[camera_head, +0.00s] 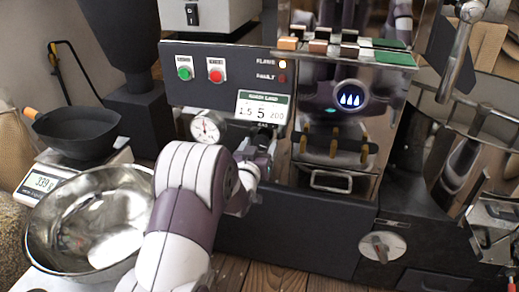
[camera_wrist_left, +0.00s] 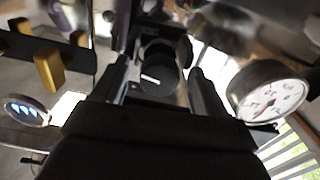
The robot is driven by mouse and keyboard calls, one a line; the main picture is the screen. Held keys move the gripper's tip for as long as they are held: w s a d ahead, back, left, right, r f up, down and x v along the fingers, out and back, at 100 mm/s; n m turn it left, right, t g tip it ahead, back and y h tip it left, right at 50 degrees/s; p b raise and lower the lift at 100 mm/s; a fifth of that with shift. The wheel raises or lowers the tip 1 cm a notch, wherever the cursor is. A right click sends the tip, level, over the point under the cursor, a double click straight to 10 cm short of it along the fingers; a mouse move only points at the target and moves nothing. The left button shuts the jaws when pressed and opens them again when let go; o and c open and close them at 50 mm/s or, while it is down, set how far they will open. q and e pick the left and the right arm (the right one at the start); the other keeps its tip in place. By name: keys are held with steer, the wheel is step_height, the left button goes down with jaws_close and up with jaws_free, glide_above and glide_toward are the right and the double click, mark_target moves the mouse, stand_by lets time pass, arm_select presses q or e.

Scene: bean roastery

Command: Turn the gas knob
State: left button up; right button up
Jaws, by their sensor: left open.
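The gas knob (camera_wrist_left: 158,78) is round and black with a white mark, and it shows in the left wrist view between my gripper's fingers. My left gripper (camera_wrist_left: 160,90) is open, with one finger on each side of the knob. I cannot tell whether either finger touches it. In the head view my left gripper (camera_head: 257,150) is at the dark front panel (camera_head: 215,90), just below the card and beside the dial gauge. There it largely hides the knob. My right gripper is not in view.
A dial gauge (camera_head: 207,127) sits close to my gripper, and also shows in the left wrist view (camera_wrist_left: 268,92). Green (camera_head: 184,73) and red (camera_head: 216,76) buttons are above. A number card (camera_head: 262,107) hangs over the knob. A steel bowl (camera_head: 45,225) stands left of my arm.

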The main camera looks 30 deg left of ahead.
arm_select(q)
steer(key=shift+c, duration=0.3)
steer(key=c, duration=1)
steer(key=shift+n, duration=0.4)
steer(key=n+p, duration=0.2)
steer(key=n, duration=0.2)
steer(key=shift+d+n+p, duration=0.1)
steer(key=shift+n+p, duration=0.95)
steer(key=shift+n, duration=1.55)
steer(key=shift+f, duration=0.1)
steer(key=o, duration=1.1)
steer(key=shift+c, duration=0.2)
